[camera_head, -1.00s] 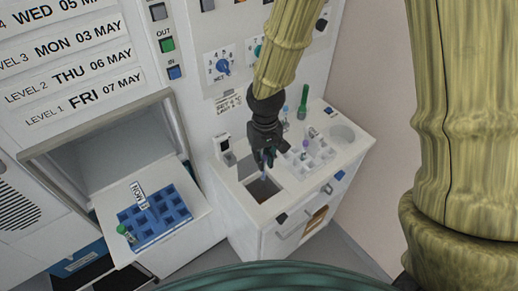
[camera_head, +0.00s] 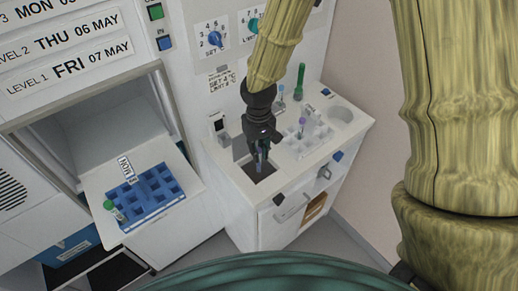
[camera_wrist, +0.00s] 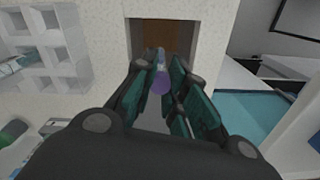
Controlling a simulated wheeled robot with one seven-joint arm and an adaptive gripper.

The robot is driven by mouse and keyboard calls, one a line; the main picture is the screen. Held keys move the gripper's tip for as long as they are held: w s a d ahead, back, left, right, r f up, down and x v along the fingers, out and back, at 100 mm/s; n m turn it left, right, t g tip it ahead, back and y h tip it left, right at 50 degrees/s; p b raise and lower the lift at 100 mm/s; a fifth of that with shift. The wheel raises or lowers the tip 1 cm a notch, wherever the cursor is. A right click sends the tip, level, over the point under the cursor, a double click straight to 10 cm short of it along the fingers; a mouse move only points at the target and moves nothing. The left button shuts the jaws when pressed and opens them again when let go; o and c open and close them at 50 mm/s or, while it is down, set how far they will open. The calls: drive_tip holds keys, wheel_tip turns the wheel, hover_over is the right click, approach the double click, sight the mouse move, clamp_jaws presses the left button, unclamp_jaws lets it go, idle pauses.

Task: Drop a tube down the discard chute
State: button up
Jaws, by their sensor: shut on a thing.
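My gripper (camera_head: 261,158) points down over the white cabinet and is shut on a slim tube. The tube (camera_wrist: 161,78) has a purple end and lies between the finger pads in the wrist view. In the head view a bluish part of the tube (camera_head: 259,165) shows below the fingers. The discard chute appears to be the dark square opening (camera_head: 250,178) in the cabinet top, directly beneath the fingers. In the wrist view the opening (camera_wrist: 164,32) lies just beyond the fingertips. I cannot tell whether the tube's lower end is inside it.
A white rack (camera_head: 318,132) with a few tubes stands right of the opening. A tall green tube (camera_head: 300,80) stands behind it. At left, a blue rack (camera_head: 150,212) labelled MON holds a green-capped tube (camera_head: 113,209) on an open flap (camera_head: 185,192). The wall panel (camera_head: 225,90) rises behind.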

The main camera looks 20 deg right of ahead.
drive_tip(key=shift+s+r, duration=0.1)
drive_tip(key=o, duration=0.9)
drive_tip(key=shift+s+r, duration=0.1)
drive_tip(key=shift+s, duration=0.1)
drive_tip(key=shift+c, duration=0.2)
drive_tip(key=shift+w, duration=0.2)
drive_tip(key=shift+s, duration=0.15)
drive_tip(key=shift+r, duration=0.35)
wheel_tip(320, 180, up, 11)
